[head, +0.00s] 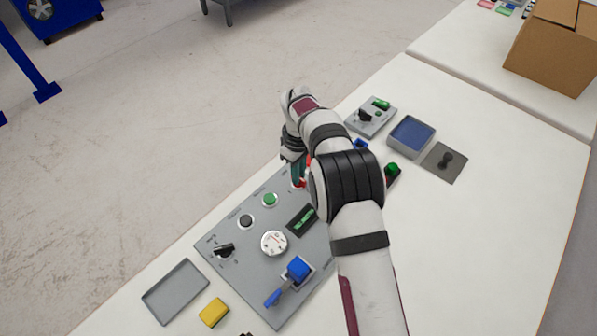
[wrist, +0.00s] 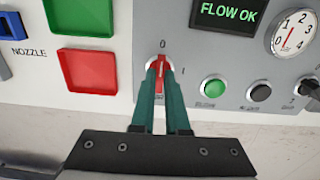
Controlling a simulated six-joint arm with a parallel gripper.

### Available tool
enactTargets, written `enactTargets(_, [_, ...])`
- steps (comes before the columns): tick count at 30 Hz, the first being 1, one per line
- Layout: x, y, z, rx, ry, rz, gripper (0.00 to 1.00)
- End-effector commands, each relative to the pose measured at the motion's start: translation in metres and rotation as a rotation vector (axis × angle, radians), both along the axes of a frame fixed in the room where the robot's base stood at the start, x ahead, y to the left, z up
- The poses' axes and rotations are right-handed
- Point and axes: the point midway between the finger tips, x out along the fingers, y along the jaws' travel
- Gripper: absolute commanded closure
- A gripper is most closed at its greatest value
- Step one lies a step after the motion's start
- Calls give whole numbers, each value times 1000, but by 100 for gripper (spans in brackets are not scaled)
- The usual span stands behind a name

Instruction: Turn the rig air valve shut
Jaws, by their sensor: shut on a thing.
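My gripper (wrist: 160,68) is shut on a red rotary knob (wrist: 160,92) on the grey panel (wrist: 225,62). Its teal fingers flank the knob, which has a 0 mark above and an I mark to its right. The knob's grip looks roughly upright, in line with the 0. In the head view my gripper (head: 299,172) reaches down to the panel's far end, and my arm hides part of it. A blue valve with a lever (head: 297,268) sits at the panel's near end, apart from my gripper; its lever points to the lower left. Which one is the air valve is not readable.
The panel also carries a green button (head: 270,199), a black button (head: 246,221), a white gauge (head: 274,243), a black selector (head: 223,250) and a display (wrist: 229,14) reading FLOW OK. A grey tray (head: 176,291) and yellow sponge (head: 214,312) lie nearby.

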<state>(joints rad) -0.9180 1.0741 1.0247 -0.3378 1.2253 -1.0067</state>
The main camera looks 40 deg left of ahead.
Motion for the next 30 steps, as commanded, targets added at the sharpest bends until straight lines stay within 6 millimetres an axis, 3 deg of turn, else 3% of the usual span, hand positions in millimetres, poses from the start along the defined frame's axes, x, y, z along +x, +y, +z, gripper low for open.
enactTargets(3, [0,-1,0,-3,2,-1,100])
enactTargets(4, [0,-1,0,-3,2,-1,82])
enactTargets(8, [0,-1,0,-2,1,-1,59])
enactTargets(19, [0,0,8,0,-1,0,57])
enactTargets(23, [1,1,38,4,-3,-2,57])
enactTargets(30, [1,1,115,3,-2,-2,57])
